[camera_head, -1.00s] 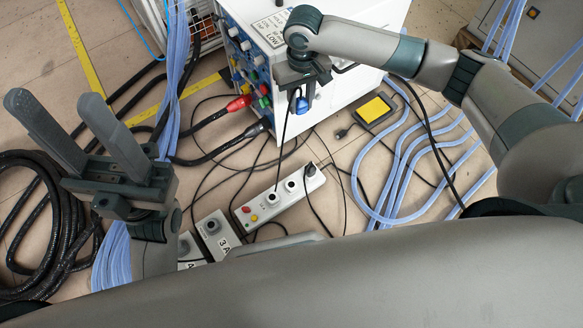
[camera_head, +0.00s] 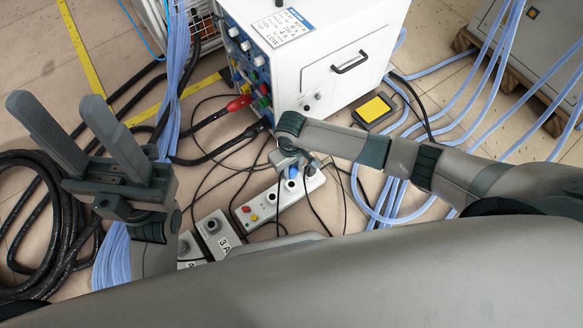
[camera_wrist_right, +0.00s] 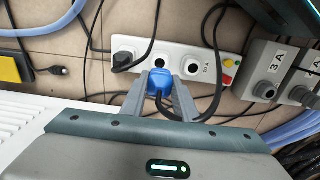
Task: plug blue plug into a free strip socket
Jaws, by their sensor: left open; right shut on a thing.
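The blue plug (camera_wrist_right: 159,83) is held between the two fingers of my right gripper (camera_wrist_right: 160,92), which is shut on it. Its black cable loops away to the right in the wrist view. The white power strip (camera_head: 245,215) lies on the floor, and the plug is over or beside its middle socket (camera_wrist_right: 160,62); I cannot tell whether they touch. Another socket (camera_wrist_right: 193,66) looks empty. A black plug (camera_wrist_right: 123,59) sits in the end socket. In the head view, the right gripper (camera_head: 291,163) partly hides the blue plug (camera_head: 292,173). My left gripper (camera_head: 58,104) is open and empty.
Grey boxes marked 3 A (camera_head: 217,236) stand beside the strip. The white heater cabinet (camera_head: 335,50) is behind it. A yellow pedal (camera_head: 373,109), blue hoses (camera_head: 400,195) and black cables surround the strip. Coiled black hose (camera_head: 25,225) lies at left.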

